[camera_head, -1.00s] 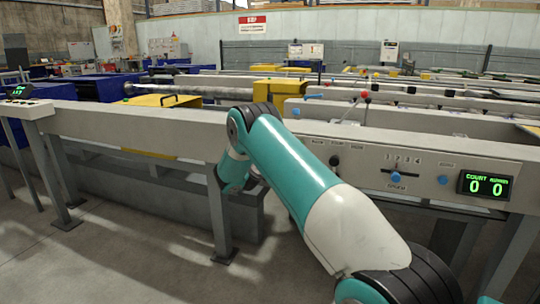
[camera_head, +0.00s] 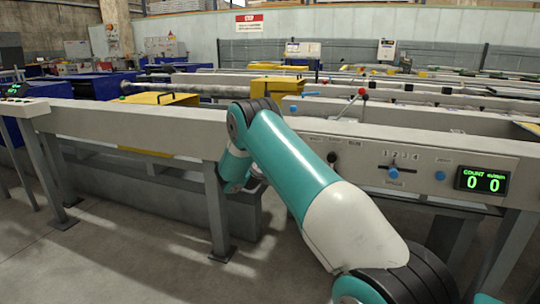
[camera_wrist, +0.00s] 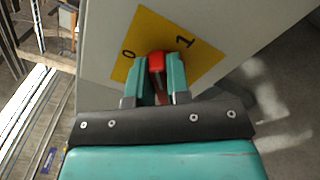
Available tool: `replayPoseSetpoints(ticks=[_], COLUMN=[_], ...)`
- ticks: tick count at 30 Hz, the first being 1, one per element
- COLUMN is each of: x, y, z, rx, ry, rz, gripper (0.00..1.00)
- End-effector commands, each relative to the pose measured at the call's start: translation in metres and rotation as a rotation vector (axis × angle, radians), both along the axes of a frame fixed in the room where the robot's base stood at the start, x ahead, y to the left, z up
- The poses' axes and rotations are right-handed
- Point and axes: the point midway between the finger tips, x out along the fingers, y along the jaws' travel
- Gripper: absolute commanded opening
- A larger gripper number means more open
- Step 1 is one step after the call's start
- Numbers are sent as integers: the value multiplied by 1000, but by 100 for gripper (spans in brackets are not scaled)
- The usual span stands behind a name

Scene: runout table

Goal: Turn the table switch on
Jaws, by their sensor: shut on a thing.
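In the wrist view a yellow plate (camera_wrist: 200,62) marked 0 on the left and 1 on the right sits on a pale panel. A red switch handle (camera_wrist: 156,62) stands in front of it, between the two marks. My gripper (camera_wrist: 158,84) has its two teal fingers closed on the red handle from either side. I cannot tell whether the handle is set to 0 or 1. In the head view the switch and my gripper are hidden behind my arm.
The table's front panel carries a blue slider (camera_head: 393,172) on a scale, a blue button (camera_head: 440,176), a black knob (camera_head: 332,157) and a green display (camera_head: 483,180) reading 0 0. A steel leg (camera_head: 217,212) stands below. The floor in front is clear.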

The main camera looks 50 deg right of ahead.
Motion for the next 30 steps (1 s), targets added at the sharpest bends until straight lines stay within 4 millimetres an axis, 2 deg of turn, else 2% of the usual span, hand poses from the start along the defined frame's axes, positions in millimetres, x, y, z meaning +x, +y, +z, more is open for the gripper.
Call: replayPoseSetpoints(ticks=[18,30], x=[-5,-6], y=[-2,-2], z=[-13,-15], rx=[205,267], ry=[-489,-635], rz=[-5,-5], gripper=[0,0])
